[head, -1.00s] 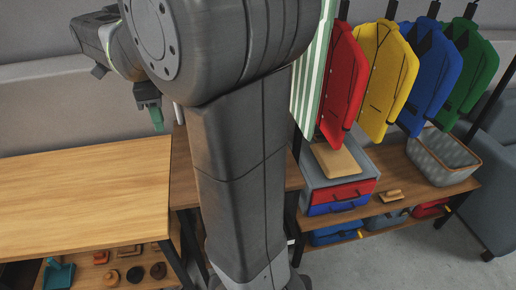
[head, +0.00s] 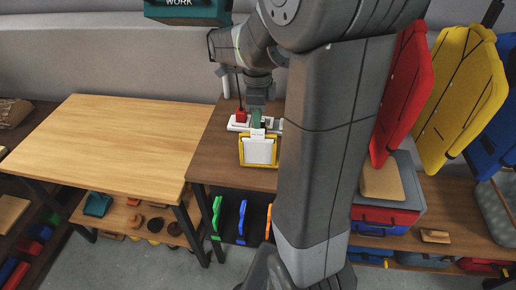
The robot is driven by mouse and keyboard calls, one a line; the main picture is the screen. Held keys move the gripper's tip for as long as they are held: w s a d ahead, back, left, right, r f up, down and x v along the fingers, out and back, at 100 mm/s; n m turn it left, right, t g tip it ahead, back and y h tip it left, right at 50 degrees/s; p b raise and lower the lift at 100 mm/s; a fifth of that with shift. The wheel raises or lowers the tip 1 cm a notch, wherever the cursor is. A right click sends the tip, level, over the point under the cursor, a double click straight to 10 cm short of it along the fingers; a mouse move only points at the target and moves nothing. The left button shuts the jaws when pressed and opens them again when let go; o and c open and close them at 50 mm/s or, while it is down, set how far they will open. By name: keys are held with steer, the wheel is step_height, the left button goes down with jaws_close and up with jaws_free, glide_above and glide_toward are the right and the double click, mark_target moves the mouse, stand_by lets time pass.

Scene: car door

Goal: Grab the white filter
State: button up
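A white square panel (head: 260,151), which looks like the white filter, shows in the head view inside a yellow frame (head: 243,152) near the front of the dark brown table. A small white tab rises from its top edge. My gripper (head: 257,121) points down just behind and above this tab, with its green fingertips close to it. I cannot tell whether the fingers touch the tab or how far apart they are. My arm hides what lies to the right of the panel.
A white base with a red block (head: 240,116) stands just left of my gripper. A light wooden table (head: 110,145) at the left is clear on top.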

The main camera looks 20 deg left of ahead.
steer(key=shift+f, duration=1.5)
jaws_close()
steer(key=shift+w+r, duration=0.1)
steer(key=shift+r, duration=0.1)
